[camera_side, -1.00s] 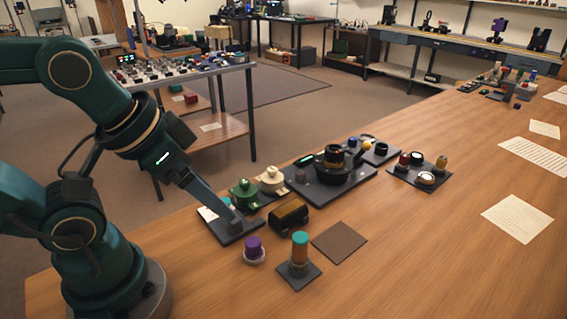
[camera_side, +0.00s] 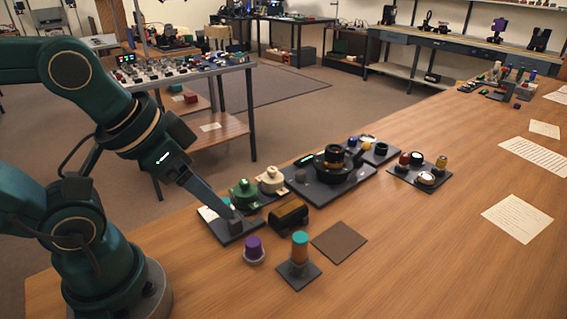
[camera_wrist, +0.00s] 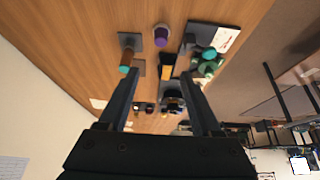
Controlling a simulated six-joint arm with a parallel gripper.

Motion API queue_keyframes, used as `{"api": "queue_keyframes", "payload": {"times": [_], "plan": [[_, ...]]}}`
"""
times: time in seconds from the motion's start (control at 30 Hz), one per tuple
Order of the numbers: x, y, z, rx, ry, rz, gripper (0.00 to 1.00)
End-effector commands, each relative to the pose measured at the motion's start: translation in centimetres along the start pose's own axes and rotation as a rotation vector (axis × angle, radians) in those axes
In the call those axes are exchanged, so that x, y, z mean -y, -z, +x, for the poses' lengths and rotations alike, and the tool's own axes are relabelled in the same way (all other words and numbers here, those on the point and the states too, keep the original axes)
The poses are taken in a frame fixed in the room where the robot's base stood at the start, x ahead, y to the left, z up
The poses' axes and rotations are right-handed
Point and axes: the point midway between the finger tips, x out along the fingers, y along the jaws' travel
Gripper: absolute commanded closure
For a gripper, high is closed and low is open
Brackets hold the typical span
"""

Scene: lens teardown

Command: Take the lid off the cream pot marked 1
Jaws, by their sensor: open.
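The cream pot (camera_side: 271,182) stands upright behind the workpieces in the side view, with its cream lid on top. Any number on it is too small to read. A similar green pot (camera_side: 243,194) stands just left of it; green parts (camera_wrist: 207,66) also show in the wrist view. My gripper (camera_side: 230,212) is to the left of both pots, low over a dark tray (camera_side: 219,233), and holds neither pot. In the wrist view my gripper (camera_wrist: 163,74) has its two fingers apart with nothing held between them. I cannot make out the cream pot in the wrist view.
A black and brown block (camera_side: 289,215) lies in front of the pots. A purple-topped piece (camera_side: 254,249) and a teal-topped post (camera_side: 300,250) stand nearer. A brown mat (camera_side: 339,242) is bare. A dark board with a black lens assembly (camera_side: 333,172) is to the right.

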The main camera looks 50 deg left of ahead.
Motion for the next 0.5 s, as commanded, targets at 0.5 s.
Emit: {"api": "queue_keyframes", "payload": {"times": [0.5], "plan": [[1.2,2.9,-1.3,-0.045,0.047,-0.311,0.34]]}}
